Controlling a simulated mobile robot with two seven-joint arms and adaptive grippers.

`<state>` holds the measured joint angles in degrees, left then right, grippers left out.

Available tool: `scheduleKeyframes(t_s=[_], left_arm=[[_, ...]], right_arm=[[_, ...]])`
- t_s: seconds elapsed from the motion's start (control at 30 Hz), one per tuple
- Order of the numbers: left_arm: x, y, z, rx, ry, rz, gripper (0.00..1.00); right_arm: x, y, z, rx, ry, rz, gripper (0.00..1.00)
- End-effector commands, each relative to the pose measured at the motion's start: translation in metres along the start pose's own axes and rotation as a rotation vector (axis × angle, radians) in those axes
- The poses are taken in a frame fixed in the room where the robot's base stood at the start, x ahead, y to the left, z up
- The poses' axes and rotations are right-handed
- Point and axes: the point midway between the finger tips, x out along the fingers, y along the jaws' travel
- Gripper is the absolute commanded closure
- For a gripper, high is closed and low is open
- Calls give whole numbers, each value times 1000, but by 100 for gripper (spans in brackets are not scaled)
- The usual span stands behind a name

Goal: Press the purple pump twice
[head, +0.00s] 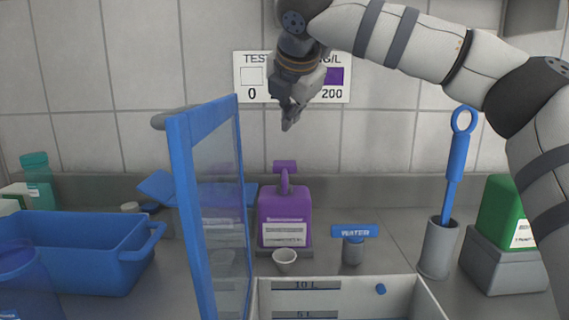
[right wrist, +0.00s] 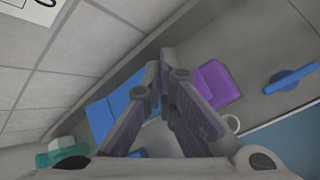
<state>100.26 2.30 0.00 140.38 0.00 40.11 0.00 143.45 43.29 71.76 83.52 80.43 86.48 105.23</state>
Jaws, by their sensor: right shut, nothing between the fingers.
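The purple pump (head: 285,205) is an upright bottle with a purple pump head (head: 285,168) on top and a white label on its front. It stands near the back wall in the head view. In the right wrist view the purple pump (right wrist: 215,84) lies just right of the fingers, seen from above. My right gripper (head: 289,125) hangs above the pump head with its fingertips pointing down, clear of it. The fingers are shut and empty; they also show in the right wrist view (right wrist: 164,80). My left gripper does not show.
A small white cup (head: 285,258) stands in front of the pump. A blue-framed clear panel (head: 184,220) rises close on its left. A blue WATER tap (head: 354,232) is to its right. A white tank (head: 420,300) is in front; a blue basket (head: 80,265) is at left.

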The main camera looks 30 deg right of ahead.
Motion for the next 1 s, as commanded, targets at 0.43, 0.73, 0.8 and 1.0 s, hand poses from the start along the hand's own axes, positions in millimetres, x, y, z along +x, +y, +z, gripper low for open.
scheduleKeyframes(t_s=[0.43, 0.73, 0.8, 1.0], left_arm=[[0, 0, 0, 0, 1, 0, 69], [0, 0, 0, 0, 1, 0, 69], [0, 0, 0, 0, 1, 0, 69], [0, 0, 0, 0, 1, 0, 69]], right_arm=[[34, -25, -25, -1, 0, 0, 100], [35, -26, -26, 0, 0, 0, 100], [35, -26, -26, -1, 0, 0, 100], [35, -26, -26, -1, 0, 0, 100]])
